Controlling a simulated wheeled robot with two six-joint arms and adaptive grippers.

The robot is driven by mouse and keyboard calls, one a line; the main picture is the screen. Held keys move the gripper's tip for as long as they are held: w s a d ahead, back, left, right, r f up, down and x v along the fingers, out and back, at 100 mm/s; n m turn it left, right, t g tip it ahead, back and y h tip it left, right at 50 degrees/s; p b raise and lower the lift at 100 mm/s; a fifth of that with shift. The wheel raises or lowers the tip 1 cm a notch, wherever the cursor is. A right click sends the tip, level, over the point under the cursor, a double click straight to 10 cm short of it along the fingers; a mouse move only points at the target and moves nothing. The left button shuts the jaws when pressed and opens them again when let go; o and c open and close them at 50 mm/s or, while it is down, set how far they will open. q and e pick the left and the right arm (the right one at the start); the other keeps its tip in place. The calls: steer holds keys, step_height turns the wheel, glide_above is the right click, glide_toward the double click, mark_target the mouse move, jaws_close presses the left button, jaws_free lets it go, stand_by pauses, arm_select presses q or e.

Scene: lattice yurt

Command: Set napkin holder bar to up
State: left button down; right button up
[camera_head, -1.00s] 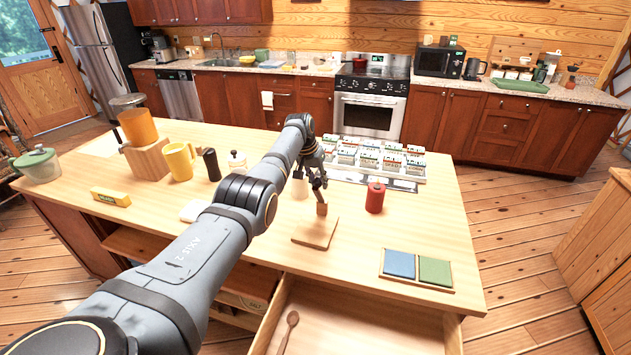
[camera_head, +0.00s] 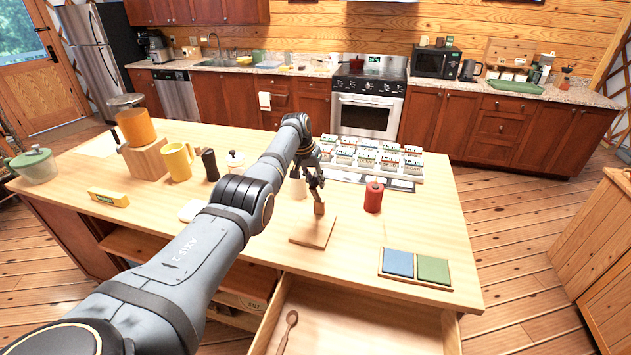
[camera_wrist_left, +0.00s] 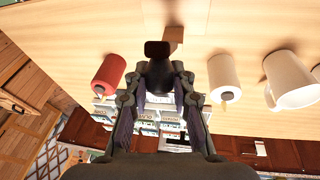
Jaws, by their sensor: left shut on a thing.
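The napkin holder is a flat wooden base (camera_head: 311,232) on the island counter, in the middle of the head view. The fingers hide some of the bar. My right gripper is not in view.
A rack of small cartons (camera_head: 370,157) lies behind. A blue and green tray (camera_head: 415,283) is at front right. An open drawer (camera_head: 350,320) juts out in front.

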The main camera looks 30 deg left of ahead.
arm_select(q)
steer(key=c, duration=1.1)
jaws_free()
steer(key=shift+r, duration=0.1)
steer(key=shift+s+a+r, duration=0.1)
steer(key=shift+r, duration=0.25)
steer(key=v, duration=1.1)
steer(key=shift+s+r, duration=0.1)
